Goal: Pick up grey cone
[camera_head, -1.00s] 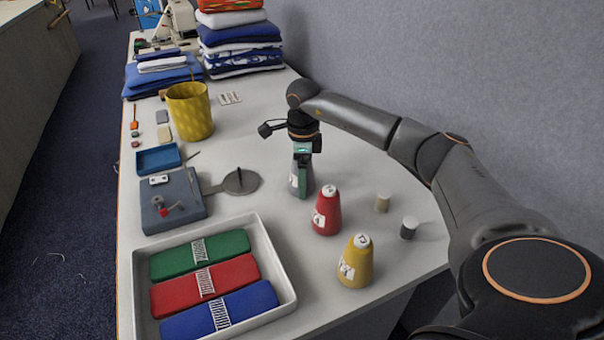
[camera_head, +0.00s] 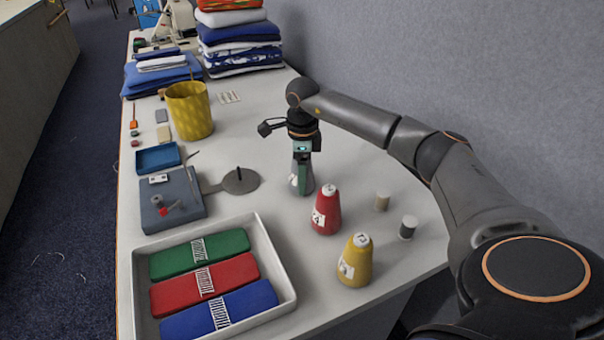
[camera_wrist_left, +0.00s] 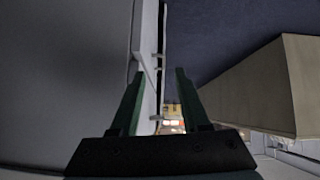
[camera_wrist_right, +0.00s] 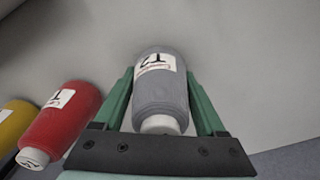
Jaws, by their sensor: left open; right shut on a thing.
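The grey cone (camera_wrist_right: 160,98) with a white label is between the green fingers of my right gripper (camera_wrist_right: 163,100) in the right wrist view. The gripper is shut on it. In the head view the grey cone (camera_head: 293,181) is partly hidden behind my right gripper (camera_head: 303,170), which comes down on it from above. Its base appears at or near the tabletop; I cannot tell whether it touches. My left gripper (camera_wrist_left: 157,98) is open and empty in the left wrist view, with its fingers apart, away from the cones.
A red cone (camera_head: 326,212) and a yellow cone (camera_head: 355,264) stand in front of the grey one. A white tray (camera_head: 287,282) and a round metal plate (camera_head: 240,181) lie to the left.

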